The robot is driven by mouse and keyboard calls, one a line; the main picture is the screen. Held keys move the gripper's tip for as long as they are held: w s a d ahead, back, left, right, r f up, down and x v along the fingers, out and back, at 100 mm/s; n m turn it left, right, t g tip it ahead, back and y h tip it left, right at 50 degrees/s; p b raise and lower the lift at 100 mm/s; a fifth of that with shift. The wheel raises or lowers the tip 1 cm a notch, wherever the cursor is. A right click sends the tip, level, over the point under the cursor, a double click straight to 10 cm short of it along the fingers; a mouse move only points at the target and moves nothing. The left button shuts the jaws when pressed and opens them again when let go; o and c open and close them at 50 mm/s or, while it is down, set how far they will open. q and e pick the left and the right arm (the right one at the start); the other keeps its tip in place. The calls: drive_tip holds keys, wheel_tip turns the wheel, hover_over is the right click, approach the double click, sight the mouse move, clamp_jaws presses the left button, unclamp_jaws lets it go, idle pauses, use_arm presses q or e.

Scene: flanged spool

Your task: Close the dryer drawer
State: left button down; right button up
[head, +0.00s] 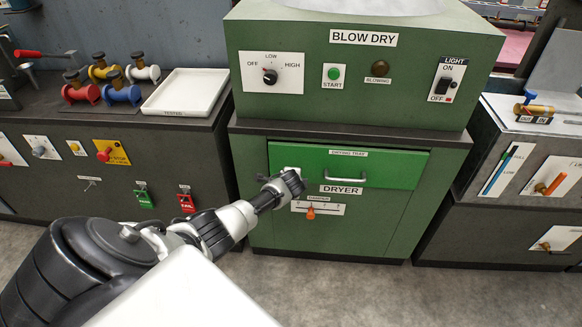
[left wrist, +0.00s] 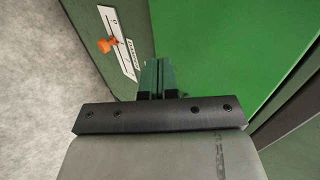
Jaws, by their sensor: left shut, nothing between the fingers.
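The dryer drawer (head: 393,170) has a bright green front with a pale bar handle and a "DRYING TRAY" label, set in the dark green dryer cabinet (head: 255,210). Whether it stands slightly out or flush, I cannot tell for sure. My left gripper (head: 292,184) is at the lower left of the drawer front, left of the handle, and covers part of that corner. In the left wrist view its fingers (left wrist: 158,75) are shut and empty beside the bright green panel (left wrist: 215,50). Contact with it is unclear. My right gripper is not in view.
An orange damper slider (head: 311,213) sits just below my left gripper. The blow dry panel (head: 390,75) with knob and switches is above the drawer. A white tray (head: 187,92) and several coloured spools stand on the left bench. The grey floor in front is clear.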

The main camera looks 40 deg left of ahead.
use_arm(q)
drive_tip(key=p+v, duration=0.2)
drive_tip(key=v, duration=0.6)
drive_tip(key=shift+s+r+p, duration=0.2)
drive_tip(key=shift+p, duration=0.1)
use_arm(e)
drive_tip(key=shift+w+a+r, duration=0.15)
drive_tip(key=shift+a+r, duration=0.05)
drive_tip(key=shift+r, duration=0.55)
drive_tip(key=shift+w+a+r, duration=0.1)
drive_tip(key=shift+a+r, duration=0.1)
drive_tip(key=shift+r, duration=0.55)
use_arm(q)
drive_tip(key=shift+d, duration=0.15)
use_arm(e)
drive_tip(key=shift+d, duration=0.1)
